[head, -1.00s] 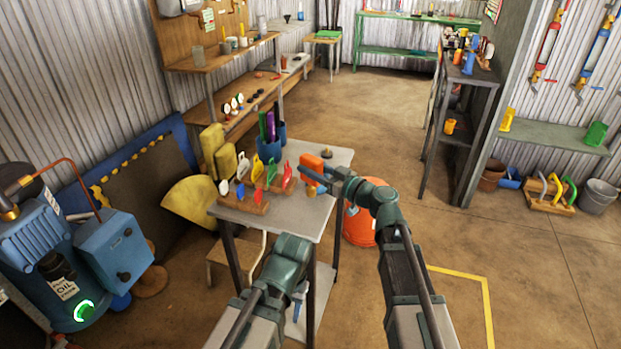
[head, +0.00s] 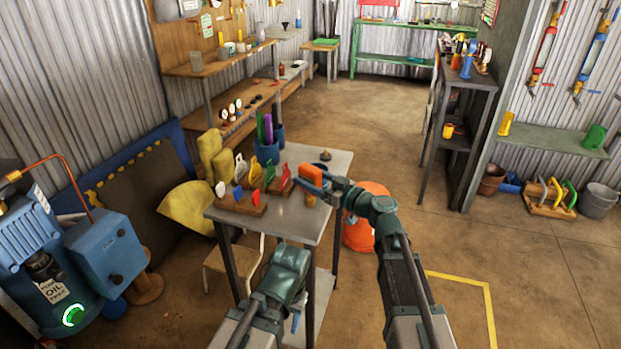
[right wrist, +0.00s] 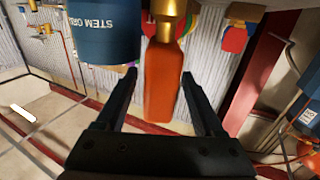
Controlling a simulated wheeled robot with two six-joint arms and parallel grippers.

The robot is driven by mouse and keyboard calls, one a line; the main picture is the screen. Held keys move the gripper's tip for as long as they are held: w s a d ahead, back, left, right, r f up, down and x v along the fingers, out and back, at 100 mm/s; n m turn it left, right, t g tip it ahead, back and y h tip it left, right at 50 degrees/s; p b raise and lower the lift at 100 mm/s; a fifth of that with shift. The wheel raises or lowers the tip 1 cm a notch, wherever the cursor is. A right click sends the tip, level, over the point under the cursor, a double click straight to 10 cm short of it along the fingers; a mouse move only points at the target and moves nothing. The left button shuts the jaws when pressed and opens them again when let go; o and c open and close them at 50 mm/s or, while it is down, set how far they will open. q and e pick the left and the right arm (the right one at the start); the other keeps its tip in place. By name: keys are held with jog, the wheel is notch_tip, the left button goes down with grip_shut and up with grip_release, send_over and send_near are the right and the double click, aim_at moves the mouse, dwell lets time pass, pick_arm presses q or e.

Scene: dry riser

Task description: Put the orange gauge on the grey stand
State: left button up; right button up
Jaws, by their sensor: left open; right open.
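An orange piece (head: 310,174), which looks like the orange gauge, shows above the grey metal table at the tip of my right gripper (head: 318,188). I cannot tell whether they touch. In the right wrist view, my right gripper (right wrist: 158,108) is open. An orange body with a brass neck (right wrist: 163,85) shows between its fingers, and the jaws are not closed on it. My left gripper (head: 288,262) is lower, in front of the table; its fingers are mostly hidden. I cannot single out a grey stand with certainty; the grey tabletop (head: 290,212) is in plain view.
Wooden holders with coloured tags (head: 240,205) stand on the table's left part. A blue cup (head: 267,153) with tall coloured pieces stands behind them. A blue can (right wrist: 100,38) shows upper left in the right wrist view. An orange drum (head: 362,232) stands right of the table.

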jog(key=shift+r, duration=0.25)
jog(key=v, duration=1.2)
jog(key=shift+f, duration=0.1)
jog(key=s+a+f+g+h+p, duration=0.4)
jog(key=s+a+g+h+p, duration=0.1)
jog(key=s+a+g+p, duration=0.55)
jog(key=s+d+r+m+g+h+p, duration=0.1)
jog(key=s+d+r+m+h+p, duration=0.1)
jog(key=s+d+m+h+p, duration=0.4)
jog(key=s+d+h+p, duration=0.1)
jog(key=s+h+p, duration=0.3)
jog(key=shift+s, duration=0.3)
